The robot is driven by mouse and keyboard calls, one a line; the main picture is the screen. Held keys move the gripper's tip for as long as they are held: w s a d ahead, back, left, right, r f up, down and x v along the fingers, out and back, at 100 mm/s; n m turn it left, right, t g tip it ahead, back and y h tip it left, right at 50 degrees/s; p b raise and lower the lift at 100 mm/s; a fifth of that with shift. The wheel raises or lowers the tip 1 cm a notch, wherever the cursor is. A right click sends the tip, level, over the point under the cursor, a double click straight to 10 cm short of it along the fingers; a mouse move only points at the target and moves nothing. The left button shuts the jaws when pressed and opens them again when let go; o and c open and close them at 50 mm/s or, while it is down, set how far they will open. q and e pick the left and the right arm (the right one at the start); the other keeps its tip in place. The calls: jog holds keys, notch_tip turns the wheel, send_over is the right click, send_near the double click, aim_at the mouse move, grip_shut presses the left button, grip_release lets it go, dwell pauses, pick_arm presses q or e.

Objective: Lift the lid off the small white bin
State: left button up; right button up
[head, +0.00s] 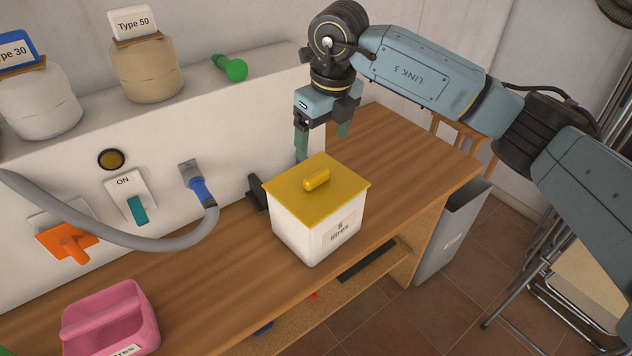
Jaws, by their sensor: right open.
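The small white bin (300,235) stands upright on the wooden bench, with a "5 litres" label on its front. Its yellow lid (335,170) sits flat on top and has a short raised yellow handle (317,180) in the middle. My right gripper (323,148) points down just behind and above the lid's back edge, with its green fingers apart and nothing between them. I cannot tell whether the gripper touches the lid. My left gripper is not in view.
The wooden bench (195,270) is clear between the bin and the pink container (110,315) at front left. A grey hose (150,242) with a blue end crosses at left. A grey waste bin (450,235) stands at right.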

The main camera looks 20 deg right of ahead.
aim_at(317, 173)
jog(key=f, duration=0.3)
jog(key=shift+w+a+f, duration=0.15)
jog(key=shift+w+f, duration=0.1)
jog(key=shift+f, duration=0.15)
jog(key=f, duration=0.2)
jog(key=f+p, duration=0.1)
jog(key=f, duration=0.2)
jog(key=shift+w+a+f, duration=0.15)
jog(key=shift+a+f, duration=0.15)
jog(key=c, duration=1)
jog(key=shift+r, duration=0.1)
jog(key=shift+c, duration=0.2)
